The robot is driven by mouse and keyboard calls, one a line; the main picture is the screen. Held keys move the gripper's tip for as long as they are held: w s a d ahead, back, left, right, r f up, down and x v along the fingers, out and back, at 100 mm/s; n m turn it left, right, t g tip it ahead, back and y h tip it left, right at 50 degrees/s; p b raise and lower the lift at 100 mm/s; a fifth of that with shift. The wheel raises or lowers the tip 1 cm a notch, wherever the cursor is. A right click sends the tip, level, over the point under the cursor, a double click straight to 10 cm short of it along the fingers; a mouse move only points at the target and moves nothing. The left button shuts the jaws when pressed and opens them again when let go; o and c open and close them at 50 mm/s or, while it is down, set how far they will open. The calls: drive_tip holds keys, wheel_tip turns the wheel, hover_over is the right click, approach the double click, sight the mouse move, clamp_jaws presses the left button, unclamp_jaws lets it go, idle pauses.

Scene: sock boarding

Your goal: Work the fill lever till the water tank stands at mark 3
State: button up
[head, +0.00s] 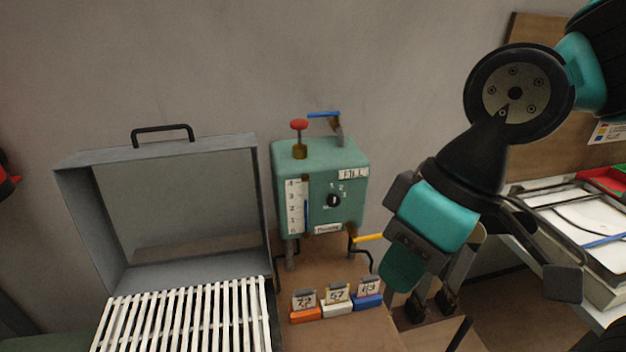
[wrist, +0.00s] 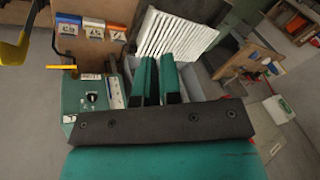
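The green water tank (head: 350,205) stands on legs behind the brown bench; it also shows in the wrist view (wrist: 75,100). Its white gauge (head: 293,205) has a blue column (head: 306,215) whose top looks near mark 3, too small to read exactly. A FILL label (head: 353,174) is on the front, above a black dial (head: 333,200). A blue-handled lever (head: 324,114) and a red knob (head: 299,124) are on top. A yellow-handled lever (head: 368,238) is at the lower right. My gripper (head: 432,303) is right of the tank, pointing down, open and empty, touching no lever.
An open grey box (head: 70,200) with a white slatted rack (head: 180,318) stands left of the tank. Orange (head: 305,314), white (head: 337,308) and blue (head: 369,301) numbered card holders sit in front. A white tray (head: 575,215) is at right.

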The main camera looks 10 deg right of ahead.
drive_tip(key=o, duration=0.5)
drive_tip(key=w+r+m, duration=0.1)
drive_tip(key=w, duration=0.1)
drive_tip(key=w+r+p, duration=0.1)
drive_tip(key=w+r, duration=0.1)
drive_tip(key=w, duration=0.1)
drive_tip(key=w+r+m, duration=0.1)
drive_tip(key=w, duration=0.2)
drive_tip(key=shift+d+r+m+t+h+p, duration=0.1)
drive_tip(key=shift+r+m+t+h+p, duration=0.1)
drive_tip(key=shift+m+t+h+p, duration=0.15)
drive_tip(key=shift+o, duration=0.2)
wheel_tip(320, 180, up, 10)
drive_tip(key=m+t+h+p, duration=0.3)
drive_tip(key=m+p, duration=0.5)
drive_tip(key=m, duration=1.4)
hover_over(328, 113)
drive_tip(key=s, duration=0.3)
drive_tip(key=g, duration=0.2)
drive_tip(key=shift+t+h, duration=0.25)
drive_tip(key=w+f, duration=0.1)
drive_tip(key=f, duration=0.4)
drive_tip(key=w+f+p, duration=0.1)
drive_tip(key=f, duration=0.4)
drive_tip(key=w+f+p, duration=0.1)
drive_tip(key=f, duration=0.4)
drive_tip(key=shift+f, duration=0.25)
drive_tip(key=shift+c, duration=0.4)
clamp_jaws()
